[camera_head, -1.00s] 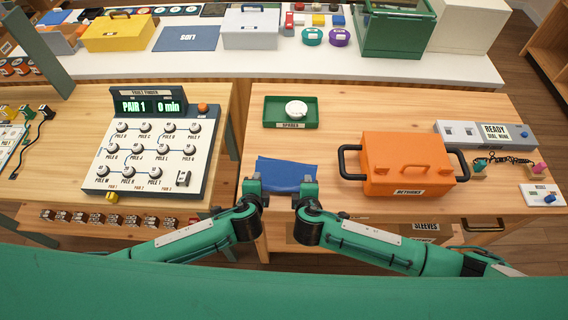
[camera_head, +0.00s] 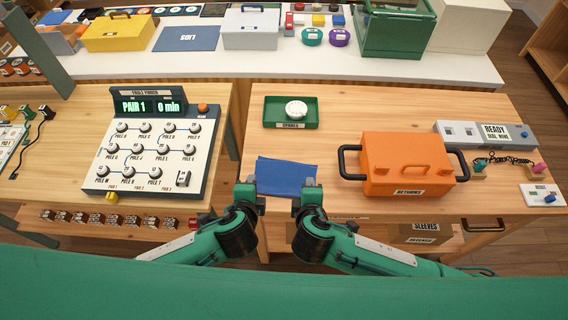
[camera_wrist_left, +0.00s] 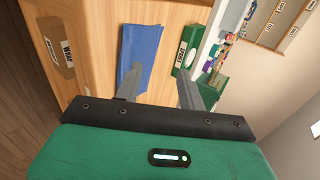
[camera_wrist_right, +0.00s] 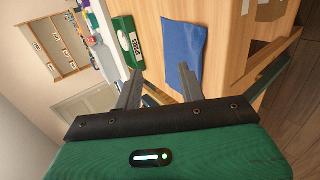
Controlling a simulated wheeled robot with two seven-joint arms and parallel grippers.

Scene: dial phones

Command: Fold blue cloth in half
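The blue cloth (camera_head: 287,176) lies on the wooden table, in front of the green tray, as a roughly rectangular flat piece. Whether it is one layer or doubled I cannot tell. It also shows in the left wrist view (camera_wrist_left: 142,50) and the right wrist view (camera_wrist_right: 184,50). My left gripper (camera_head: 250,184) is at the cloth's near left side; its fingers (camera_wrist_left: 157,82) are apart with nothing held between them. My right gripper (camera_head: 311,186) is at the near right side; its fingers (camera_wrist_right: 158,80) are also apart and empty.
The green tray (camera_head: 291,124) with a white round piece stands behind the cloth. An orange case (camera_head: 407,160) stands close on the right. The dial panel (camera_head: 150,150) is on the left table, across a gap. Bare tabletop surrounds the cloth.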

